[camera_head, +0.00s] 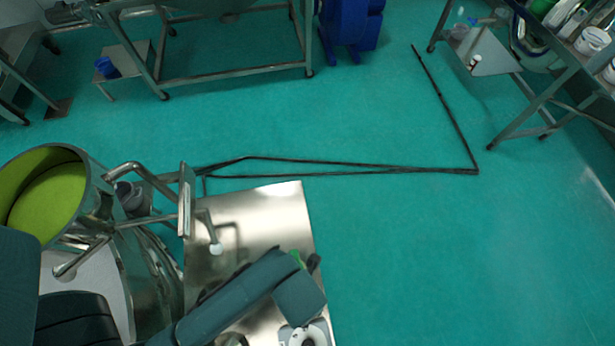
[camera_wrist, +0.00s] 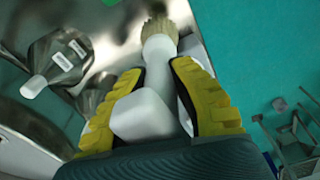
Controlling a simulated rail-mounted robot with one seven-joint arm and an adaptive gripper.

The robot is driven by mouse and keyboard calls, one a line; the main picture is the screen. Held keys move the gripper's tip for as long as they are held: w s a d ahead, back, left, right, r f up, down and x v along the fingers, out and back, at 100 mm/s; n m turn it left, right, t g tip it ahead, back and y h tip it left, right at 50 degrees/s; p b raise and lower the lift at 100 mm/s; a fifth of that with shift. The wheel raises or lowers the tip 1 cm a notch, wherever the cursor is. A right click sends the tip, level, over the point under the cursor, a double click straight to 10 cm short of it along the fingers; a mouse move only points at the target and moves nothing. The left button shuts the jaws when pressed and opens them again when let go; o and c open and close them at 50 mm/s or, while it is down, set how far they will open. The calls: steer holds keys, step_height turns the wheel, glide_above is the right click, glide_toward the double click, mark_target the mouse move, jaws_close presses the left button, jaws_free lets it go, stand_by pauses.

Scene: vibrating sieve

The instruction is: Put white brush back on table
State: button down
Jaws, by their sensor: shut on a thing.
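The white brush shows in the wrist view, with a thick white handle (camera_wrist: 146,114) and pale bristles (camera_wrist: 160,27) pointing toward the top of the picture. My gripper (camera_wrist: 158,76), with yellow ridged fingers, is shut on the handle, one finger on each side. The shiny steel table (camera_head: 262,212) is at the lower middle of the head view. My arm crosses its lower part and hides some of the top. The brush and my gripper's fingers cannot be made out in the head view. I cannot tell whether the brush touches the table.
A steel piece with a white tip (camera_wrist: 34,87) and labels lies left of the brush in the wrist view. The sieve machine with its green-lined drum (camera_head: 50,195) stands left of the table. A black cable (camera_head: 350,167) crosses the floor behind.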

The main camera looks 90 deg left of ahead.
step_height(320, 180, down, 10)
steer(key=shift+s+r+p, duration=0.1)
steer(key=shift+p, duration=0.35)
steer(key=c, duration=1)
jaws_free()
steer(key=shift+c, duration=0.2)
step_height(320, 180, up, 12)
steer(key=shift+a+b, duration=0.1)
steer(key=shift+b, duration=0.5)
